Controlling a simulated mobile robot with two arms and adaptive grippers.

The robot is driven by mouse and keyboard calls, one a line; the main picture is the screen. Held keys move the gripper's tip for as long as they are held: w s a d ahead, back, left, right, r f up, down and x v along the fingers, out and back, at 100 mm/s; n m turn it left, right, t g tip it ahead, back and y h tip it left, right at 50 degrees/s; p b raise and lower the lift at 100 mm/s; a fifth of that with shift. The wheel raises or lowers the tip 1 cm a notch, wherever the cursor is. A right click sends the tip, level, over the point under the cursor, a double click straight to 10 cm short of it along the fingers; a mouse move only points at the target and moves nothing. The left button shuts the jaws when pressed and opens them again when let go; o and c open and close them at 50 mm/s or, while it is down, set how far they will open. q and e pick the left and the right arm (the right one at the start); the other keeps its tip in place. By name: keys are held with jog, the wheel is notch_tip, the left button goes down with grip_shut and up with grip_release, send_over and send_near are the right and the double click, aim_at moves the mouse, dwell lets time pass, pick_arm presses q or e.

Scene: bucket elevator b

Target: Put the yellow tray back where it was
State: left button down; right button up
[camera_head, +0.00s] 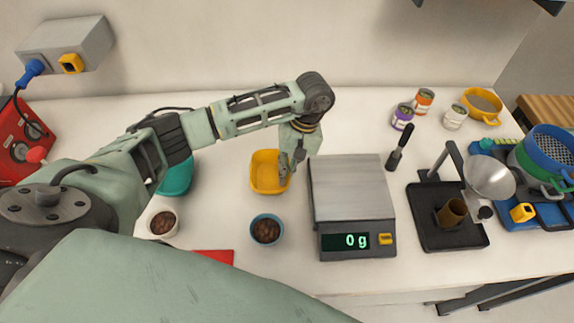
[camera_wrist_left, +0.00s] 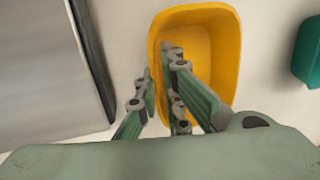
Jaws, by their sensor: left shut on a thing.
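The yellow tray (camera_head: 264,173) stands on the white table, just left of the weighing scale. It looks empty and upright. My left gripper (camera_head: 285,176) reaches down from above at the tray's right side and is shut on its wall. In the left wrist view, one finger lies inside the tray (camera_wrist_left: 216,50) and the other outside, with the left gripper (camera_wrist_left: 165,85) around the rim. I cannot tell whether the tray rests fully on the table. My right gripper is not in view.
The scale (camera_head: 350,190) reads 0 g, its plate empty. A blue bowl of brown balls (camera_head: 266,230) stands in front of the tray. A teal container (camera_head: 176,176) is to the left, partly behind my arm. A black stand (camera_head: 440,235) is farther right.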

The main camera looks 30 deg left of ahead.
pick_arm(q)
jog(key=shift+w+a+f, duration=0.1)
jog(key=shift+f, duration=0.3)
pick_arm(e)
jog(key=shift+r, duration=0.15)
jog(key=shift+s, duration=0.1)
pick_arm(q)
jog(key=shift+f, duration=0.1)
jog(key=c, duration=1.9)
grip_release()
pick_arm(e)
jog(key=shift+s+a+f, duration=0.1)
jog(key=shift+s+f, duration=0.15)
